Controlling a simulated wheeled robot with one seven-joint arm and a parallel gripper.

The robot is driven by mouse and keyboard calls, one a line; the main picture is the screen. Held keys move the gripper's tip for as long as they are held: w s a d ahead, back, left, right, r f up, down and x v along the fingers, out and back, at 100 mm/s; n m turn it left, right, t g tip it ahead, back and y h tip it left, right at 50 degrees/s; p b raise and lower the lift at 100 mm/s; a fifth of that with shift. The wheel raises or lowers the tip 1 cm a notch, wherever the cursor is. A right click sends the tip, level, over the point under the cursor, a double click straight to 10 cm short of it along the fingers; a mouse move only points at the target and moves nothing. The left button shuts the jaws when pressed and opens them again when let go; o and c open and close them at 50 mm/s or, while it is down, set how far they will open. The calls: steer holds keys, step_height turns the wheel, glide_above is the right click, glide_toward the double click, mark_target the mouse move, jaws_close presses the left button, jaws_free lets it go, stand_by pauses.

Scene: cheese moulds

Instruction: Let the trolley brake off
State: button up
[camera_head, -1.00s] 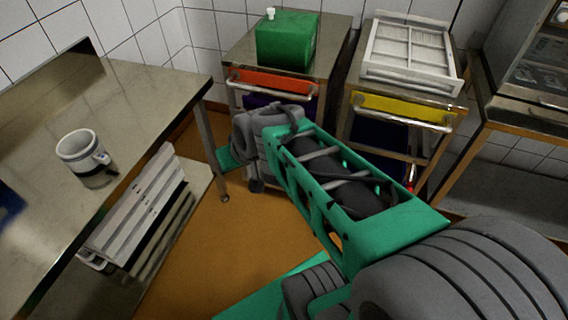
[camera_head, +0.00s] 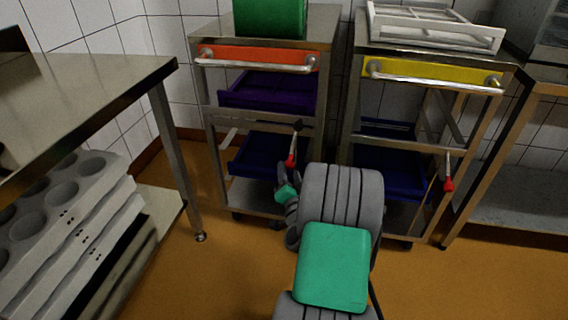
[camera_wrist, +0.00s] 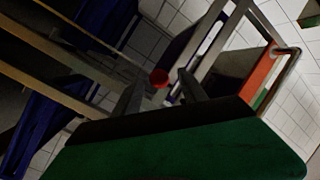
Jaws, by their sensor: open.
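The left trolley (camera_head: 262,56) has an orange front band and a steel push handle. A brake lever with a red end (camera_head: 292,158) hangs at its right front side. The right trolley (camera_head: 432,70) has a yellow band and a similar red-ended lever (camera_head: 448,184). My gripper (camera_head: 289,187) is low in front of the left trolley, just below its lever's red end. In the wrist view my open gripper (camera_wrist: 160,90) has the red end (camera_wrist: 160,78) between its fingertips in the picture. I cannot tell whether they touch it.
A green container (camera_head: 270,18) stands on the left trolley and a white rack (camera_head: 435,25) on the right one. Both trolleys hold blue trays. A steel table (camera_head: 80,85) with white moulds (camera_head: 75,215) below stands at left. Orange-brown floor is free in front.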

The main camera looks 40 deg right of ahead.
mark_target(292, 149)
steer(key=x, duration=0.7)
steer(key=shift+s+d+r, duration=0.1)
steer(key=shift+s, duration=0.05)
steer(key=shift+c, duration=0.5)
jaws_close()
stand_by(0.6)
